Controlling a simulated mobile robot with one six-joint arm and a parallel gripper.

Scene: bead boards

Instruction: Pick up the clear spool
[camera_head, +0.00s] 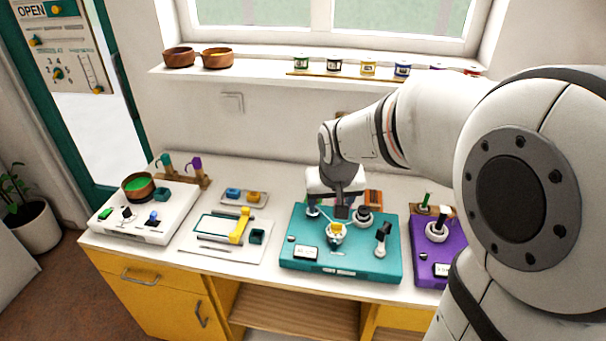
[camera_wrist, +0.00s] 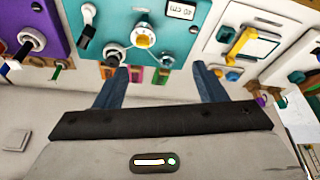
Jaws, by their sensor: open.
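The teal board (camera_head: 375,266) stands in the middle of the table; its face shows upside down in the wrist view (camera_wrist: 180,38). A small pale blue, glassy-looking round piece (camera_head: 312,210) at its back left is probably the clear spool; it also shows in the wrist view (camera_wrist: 168,60), too small to be certain. A dark-and-white spool (camera_head: 362,216) stands at the board's back right. A white-and-yellow dial (camera_head: 335,234) lies between them and nearer the front. My gripper (camera_head: 342,212) is open and empty above the back of the board, apart from the spools; it also shows in the wrist view (camera_wrist: 160,78).
A black-handled lever (camera_head: 382,238) rises at the board's right. A purple board (camera_head: 428,270) is close on the right. A white board (camera_head: 198,250) with a yellow piece lies left. Colored pieces (camera_wrist: 135,74) sit behind the teal board. A window sill with pots is above.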

